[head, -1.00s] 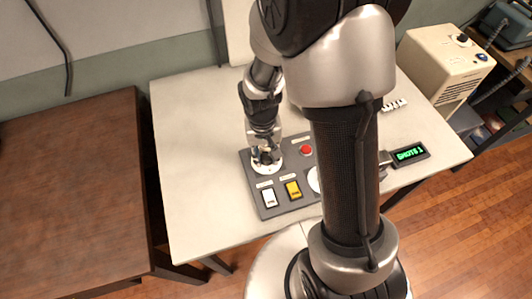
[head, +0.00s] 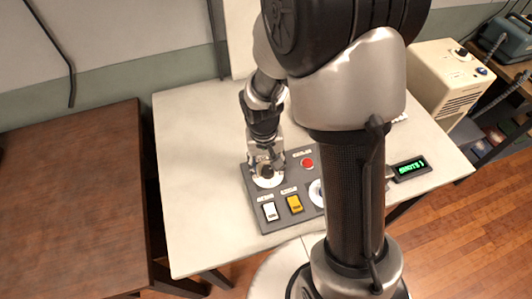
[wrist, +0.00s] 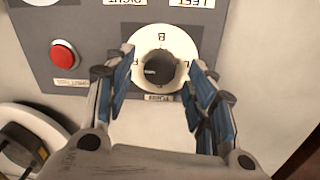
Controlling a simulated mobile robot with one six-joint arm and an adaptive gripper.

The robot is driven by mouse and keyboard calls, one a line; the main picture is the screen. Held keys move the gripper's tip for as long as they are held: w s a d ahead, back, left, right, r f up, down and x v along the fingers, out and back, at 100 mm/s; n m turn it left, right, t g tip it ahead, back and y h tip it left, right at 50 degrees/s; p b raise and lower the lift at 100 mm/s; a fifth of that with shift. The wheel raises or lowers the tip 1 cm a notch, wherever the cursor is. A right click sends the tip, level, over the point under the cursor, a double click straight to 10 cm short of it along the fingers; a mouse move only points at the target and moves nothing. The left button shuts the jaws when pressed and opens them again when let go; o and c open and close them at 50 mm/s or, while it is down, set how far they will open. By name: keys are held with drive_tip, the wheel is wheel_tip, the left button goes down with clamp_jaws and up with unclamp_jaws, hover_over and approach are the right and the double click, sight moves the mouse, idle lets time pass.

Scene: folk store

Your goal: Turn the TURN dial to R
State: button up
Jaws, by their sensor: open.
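The TURN dial is a dark round knob (wrist: 155,69) on a white disc (wrist: 175,38) with letters around it, upside down in the wrist view and hard to read. I cannot tell which letter the knob points to. My gripper (wrist: 163,64) is open, with one blue-padded finger on each side of the knob; it looks apart from both fingers. In the head view, my gripper (head: 266,163) points down over the dial's white disc (head: 269,181) at the left end of the grey panel (head: 258,215); it hides most of the knob there.
A green-lit display (head: 411,168) lies to the right. The white table (head: 190,170) is clear left of the panel.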

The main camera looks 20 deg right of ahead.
sight(265, 170)
wheel_tip(265, 170, up, 11)
drive_tip(key=shift+a+f, duration=0.15)
drive_tip(key=shift+a, duration=0.1)
idle(0.4)
